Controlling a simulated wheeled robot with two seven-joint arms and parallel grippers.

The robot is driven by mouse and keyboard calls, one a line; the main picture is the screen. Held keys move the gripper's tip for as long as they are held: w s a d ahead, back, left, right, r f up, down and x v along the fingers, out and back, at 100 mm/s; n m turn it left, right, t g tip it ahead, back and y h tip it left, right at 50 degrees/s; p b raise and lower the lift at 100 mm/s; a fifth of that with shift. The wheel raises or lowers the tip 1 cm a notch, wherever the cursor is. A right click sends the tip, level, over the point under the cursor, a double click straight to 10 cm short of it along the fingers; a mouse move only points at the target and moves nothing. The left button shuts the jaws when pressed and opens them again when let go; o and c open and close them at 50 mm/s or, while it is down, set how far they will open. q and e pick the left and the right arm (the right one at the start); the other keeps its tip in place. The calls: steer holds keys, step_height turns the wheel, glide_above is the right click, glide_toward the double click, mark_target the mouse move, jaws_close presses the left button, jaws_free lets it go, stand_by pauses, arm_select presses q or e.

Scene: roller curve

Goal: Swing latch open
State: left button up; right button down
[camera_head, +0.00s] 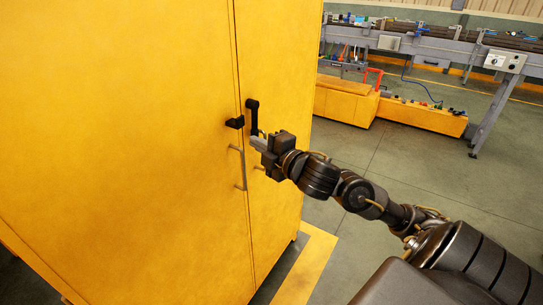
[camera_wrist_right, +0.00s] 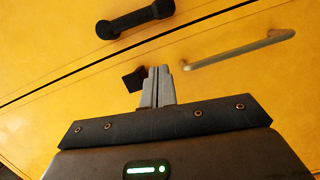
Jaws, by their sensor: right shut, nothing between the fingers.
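The black latch (camera_head: 252,117) is on the tall yellow cabinet (camera_head: 150,150), beside the seam between its two doors. Its bar stands roughly upright in the head view. A small black catch (camera_head: 235,123) sits just left of it across the seam. The bar also shows at the top of the right wrist view (camera_wrist_right: 135,20), with the black catch (camera_wrist_right: 133,80) next to my fingers. My right gripper (camera_head: 257,142) is shut and empty, close below the latch bar; whether it touches cannot be told. My left gripper is not in view.
A thin metal door handle (camera_head: 242,168) is below the catch; one also shows close right of my fingers in the wrist view (camera_wrist_right: 240,50). Yellow boxes (camera_head: 345,101) and a grey conveyor (camera_head: 430,45) stand behind right. The floor (camera_head: 350,150) right of the cabinet is open.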

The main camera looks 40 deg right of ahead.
steer(key=s+p, duration=0.1)
steer(key=p, duration=0.1)
steer(key=s+p, duration=0.1)
steer(key=s, duration=0.1)
steer(key=s+p, duration=0.2)
steer(key=shift+s+d+p, duration=0.25)
steer(key=shift+p, duration=0.1)
